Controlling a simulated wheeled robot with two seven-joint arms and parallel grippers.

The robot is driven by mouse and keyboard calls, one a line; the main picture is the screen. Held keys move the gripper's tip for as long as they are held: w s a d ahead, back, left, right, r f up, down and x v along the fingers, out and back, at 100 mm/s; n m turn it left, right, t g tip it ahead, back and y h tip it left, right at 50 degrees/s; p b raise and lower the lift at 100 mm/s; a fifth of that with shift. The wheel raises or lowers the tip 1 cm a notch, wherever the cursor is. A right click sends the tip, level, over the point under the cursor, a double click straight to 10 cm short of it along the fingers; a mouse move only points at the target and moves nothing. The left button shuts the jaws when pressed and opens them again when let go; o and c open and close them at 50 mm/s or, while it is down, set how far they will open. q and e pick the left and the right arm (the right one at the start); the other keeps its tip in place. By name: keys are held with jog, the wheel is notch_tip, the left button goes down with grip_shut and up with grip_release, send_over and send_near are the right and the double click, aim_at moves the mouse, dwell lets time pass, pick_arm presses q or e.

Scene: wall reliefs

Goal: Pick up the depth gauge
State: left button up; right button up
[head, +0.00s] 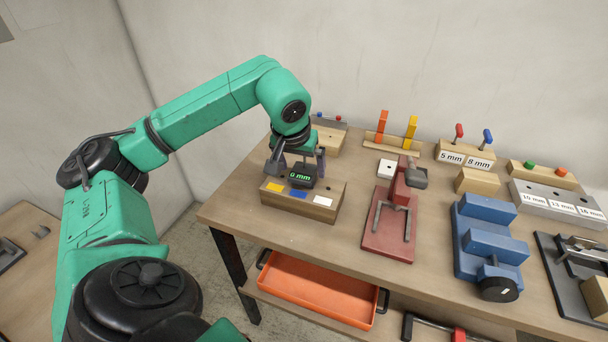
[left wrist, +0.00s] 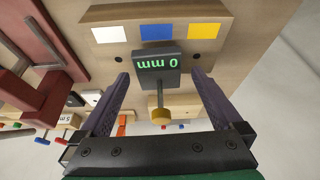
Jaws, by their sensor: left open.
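The depth gauge (head: 302,177) is a small dark box with a green "0 mm" display, at the back of a wooden block (head: 318,212) with yellow, blue and white patches. In the left wrist view the gauge (left wrist: 157,67) shows its upside-down display, a thin rod and a brass-coloured round end. My left gripper (head: 297,162) is open above the block, its fingers on either side of the gauge. In the left wrist view the fingers (left wrist: 160,80) show gaps to the gauge on both sides. My right gripper is not in view.
A red fixture (head: 388,232) and a blue stepped block (head: 487,240) stand to the right. Orange and yellow upright pieces (head: 382,126) and labelled blocks (head: 465,155) line the back. An orange tray (head: 315,290) sits below the table's front edge. The table's left corner is bare.

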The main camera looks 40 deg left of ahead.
aim_at(304, 170)
pick_arm(q)
jog(key=x, duration=0.3)
jog(key=shift+w+f, duration=0.1)
jog(key=shift+w, duration=0.05)
grip_shut()
